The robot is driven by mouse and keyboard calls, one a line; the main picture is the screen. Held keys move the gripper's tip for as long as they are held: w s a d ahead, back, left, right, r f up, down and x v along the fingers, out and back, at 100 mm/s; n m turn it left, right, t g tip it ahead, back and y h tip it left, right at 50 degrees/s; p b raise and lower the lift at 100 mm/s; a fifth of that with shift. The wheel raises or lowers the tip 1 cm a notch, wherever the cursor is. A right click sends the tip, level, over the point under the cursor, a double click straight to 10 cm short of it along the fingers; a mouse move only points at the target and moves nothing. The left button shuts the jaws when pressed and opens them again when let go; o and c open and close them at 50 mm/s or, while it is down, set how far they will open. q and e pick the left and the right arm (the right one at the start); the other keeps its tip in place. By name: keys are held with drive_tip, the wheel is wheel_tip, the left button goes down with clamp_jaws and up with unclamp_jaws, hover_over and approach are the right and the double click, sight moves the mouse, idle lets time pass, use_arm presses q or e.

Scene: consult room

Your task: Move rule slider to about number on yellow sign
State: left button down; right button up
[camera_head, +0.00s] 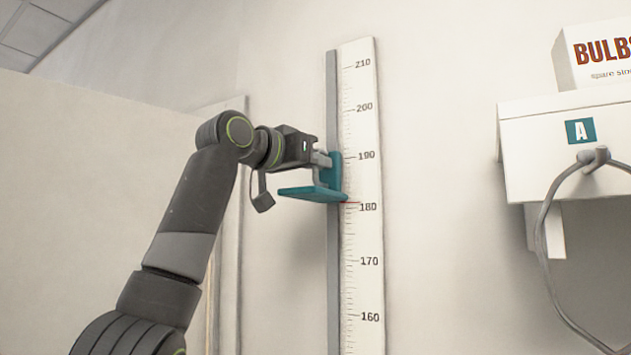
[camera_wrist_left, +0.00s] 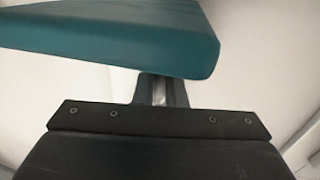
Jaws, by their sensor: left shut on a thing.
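A tall white wall rule (camera_head: 361,240) with black numbers from 160 to 210 in view stands beside a grey rail. The teal slider (camera_head: 310,194) sits on the rail, its flat plate sticking out to the left. Its red pointer line is just above the 180 mark. My left gripper (camera_head: 324,160) is shut on the slider's upright part, above the plate. In the left wrist view the teal plate (camera_wrist_left: 120,32) fills the top, and the fingers are partly hidden behind it. The yellow sign and my right gripper are in neither view.
To the right a white wall box (camera_head: 540,165) carries a teal "A" label and a hanging grey cable (camera_head: 545,215). A white carton (camera_head: 592,55) marked "BULBS" sits on it. The wall between rule and box is clear.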

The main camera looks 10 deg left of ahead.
use_arm(q)
wheel_tip(320, 180, up, 3)
drive_tip(key=shift+r, duration=1.2)
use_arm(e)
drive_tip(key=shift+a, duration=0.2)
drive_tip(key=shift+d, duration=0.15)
use_arm(q)
drive_tip(key=c, duration=1.6)
unclamp_jaws()
